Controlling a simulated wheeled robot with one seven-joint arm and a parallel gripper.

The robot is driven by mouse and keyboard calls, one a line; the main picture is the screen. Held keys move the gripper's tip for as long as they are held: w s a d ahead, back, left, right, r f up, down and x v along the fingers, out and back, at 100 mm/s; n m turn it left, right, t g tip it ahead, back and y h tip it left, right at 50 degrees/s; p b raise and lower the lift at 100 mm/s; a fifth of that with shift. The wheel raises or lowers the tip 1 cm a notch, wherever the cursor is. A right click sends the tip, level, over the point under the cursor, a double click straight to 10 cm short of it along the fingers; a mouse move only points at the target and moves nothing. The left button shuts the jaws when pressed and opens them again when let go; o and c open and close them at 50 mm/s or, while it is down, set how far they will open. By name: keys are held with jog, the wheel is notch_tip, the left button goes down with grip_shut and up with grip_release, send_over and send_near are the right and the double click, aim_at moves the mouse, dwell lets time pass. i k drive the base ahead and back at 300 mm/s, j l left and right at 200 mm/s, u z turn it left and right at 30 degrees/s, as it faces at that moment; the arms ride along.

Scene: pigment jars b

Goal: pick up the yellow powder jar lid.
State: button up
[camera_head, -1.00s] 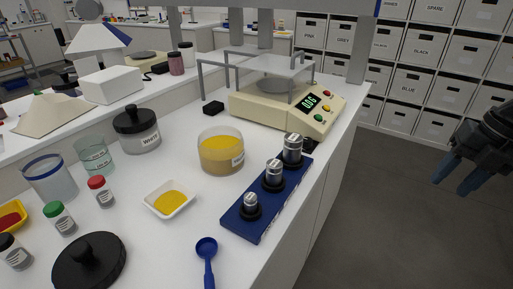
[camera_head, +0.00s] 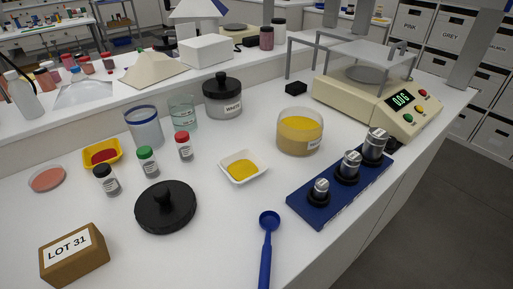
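The yellow powder jar (camera_head: 300,137) is a clear open jar with yellow powder and a small label, standing on the white bench. A round black lid (camera_head: 165,206) with a raised knob lies flat on the bench to the front left of the jar, apart from it. It is the only loose lid in view; the white jar (camera_head: 222,97) wears a similar black lid. My gripper is outside the view.
A weighing dish (camera_head: 241,168) with yellow powder, a blue scoop (camera_head: 268,241), a blue weight block (camera_head: 340,183) and a balance (camera_head: 370,99) stand right of the lid. Small bottles (camera_head: 148,161) stand behind it. A LOT 31 box (camera_head: 75,256) is front left.

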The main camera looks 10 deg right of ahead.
aim_at(166, 206)
jog(key=i+l+u, duration=0.1)
jog(key=i+u, duration=0.15)
jog(key=u, duration=0.2)
jog(key=i+l+u, duration=0.15)
jog(key=u, duration=0.35)
jog(key=i+l, duration=0.05)
